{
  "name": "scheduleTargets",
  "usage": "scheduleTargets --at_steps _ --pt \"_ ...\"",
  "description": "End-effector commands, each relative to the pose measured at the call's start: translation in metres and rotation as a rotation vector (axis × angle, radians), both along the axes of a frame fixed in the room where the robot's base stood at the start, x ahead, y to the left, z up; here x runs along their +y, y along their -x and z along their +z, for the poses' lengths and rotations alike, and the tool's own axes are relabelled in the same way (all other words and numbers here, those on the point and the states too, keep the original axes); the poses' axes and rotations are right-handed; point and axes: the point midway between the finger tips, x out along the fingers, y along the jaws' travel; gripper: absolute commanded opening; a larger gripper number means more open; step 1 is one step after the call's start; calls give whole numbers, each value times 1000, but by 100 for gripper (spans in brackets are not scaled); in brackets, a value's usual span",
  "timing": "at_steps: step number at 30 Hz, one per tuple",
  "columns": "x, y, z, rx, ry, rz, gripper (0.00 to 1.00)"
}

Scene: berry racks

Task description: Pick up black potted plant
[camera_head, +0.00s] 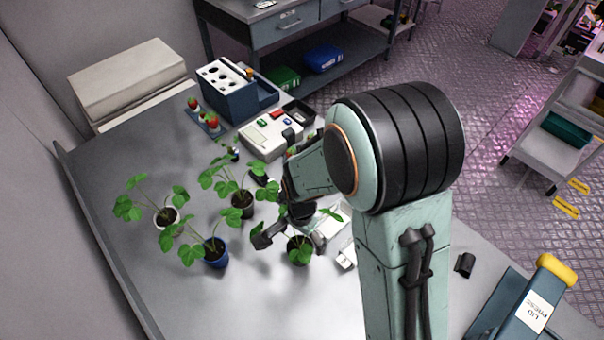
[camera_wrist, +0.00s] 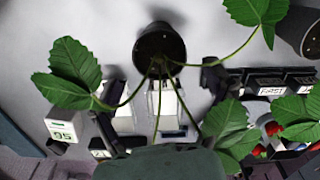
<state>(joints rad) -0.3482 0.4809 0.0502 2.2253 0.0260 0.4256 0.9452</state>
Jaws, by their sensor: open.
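A black potted plant (camera_head: 299,252) with a few broad green leaves stands on the grey table, just below my gripper in the head view. My gripper (camera_head: 290,240) is open, with one finger on each side of this plant. In the wrist view the black pot (camera_wrist: 160,42) is near the top middle, its stems spreading towards my gripper (camera_wrist: 161,74). The pot appears ahead of and between the fingertips. I cannot tell if the fingers touch the stems. A second dark-potted plant (camera_head: 242,207) stands to the upper left, and its pot (camera_wrist: 308,30) may be the one at the wrist view's right edge.
A blue-potted plant (camera_head: 215,256) and a white-potted plant (camera_head: 167,217) stand to the left. A blue rack (camera_head: 226,98), a white device (camera_head: 266,137) and a strawberry tray (camera_head: 208,124) are behind. The front-left table is clear. A blue bin with a yellow top (camera_head: 530,297) is at lower right.

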Motion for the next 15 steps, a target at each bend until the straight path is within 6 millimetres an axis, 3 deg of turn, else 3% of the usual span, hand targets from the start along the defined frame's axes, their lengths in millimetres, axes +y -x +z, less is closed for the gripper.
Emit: scheduleTargets --at_steps 15 --pt "3 4 -67 11 5 17 82"
